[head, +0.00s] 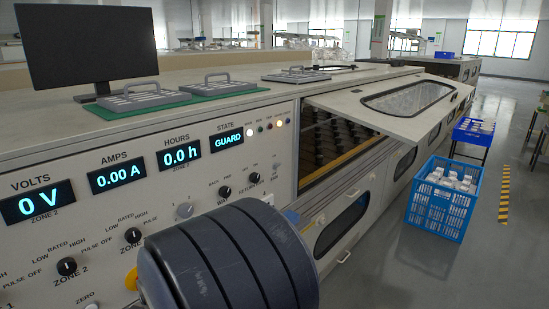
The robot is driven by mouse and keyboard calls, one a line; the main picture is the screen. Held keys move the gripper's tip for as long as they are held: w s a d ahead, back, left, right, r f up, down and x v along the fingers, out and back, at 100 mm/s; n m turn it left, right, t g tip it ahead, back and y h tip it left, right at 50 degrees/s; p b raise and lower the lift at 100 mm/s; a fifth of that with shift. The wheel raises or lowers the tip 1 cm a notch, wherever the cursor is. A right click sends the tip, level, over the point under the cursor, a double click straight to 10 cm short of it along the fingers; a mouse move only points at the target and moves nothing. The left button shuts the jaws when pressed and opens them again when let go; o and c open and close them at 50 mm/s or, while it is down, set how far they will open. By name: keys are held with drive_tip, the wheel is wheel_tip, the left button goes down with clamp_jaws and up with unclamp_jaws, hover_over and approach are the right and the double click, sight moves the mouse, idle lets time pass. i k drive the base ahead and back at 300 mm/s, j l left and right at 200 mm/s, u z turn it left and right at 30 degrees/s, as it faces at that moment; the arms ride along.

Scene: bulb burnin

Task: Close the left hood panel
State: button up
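A pale hood panel (437,113) with a rounded clear window stands open on the long cabinet, in the middle right of the head view. It sticks out from the cabinet's top edge, raised over the opening. Below it the dark inside (325,150) shows, with rows of dark round sockets. Whether another hood panel lies farther along, I cannot tell. A dark grey ribbed part of my arm fills the bottom middle, well to the left of the panel. My gripper is not in view.
The control front has a lit GUARD display (229,138) and several knobs. A monitor (85,48) and handled trays (137,97) stand on top. A blue crate (437,213) of white items stands right of the cabinet; a blue bin (473,132) is beyond. The right floor is mostly clear.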

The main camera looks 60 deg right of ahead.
sight(349, 104)
drive_tip(key=z, duration=2.75)
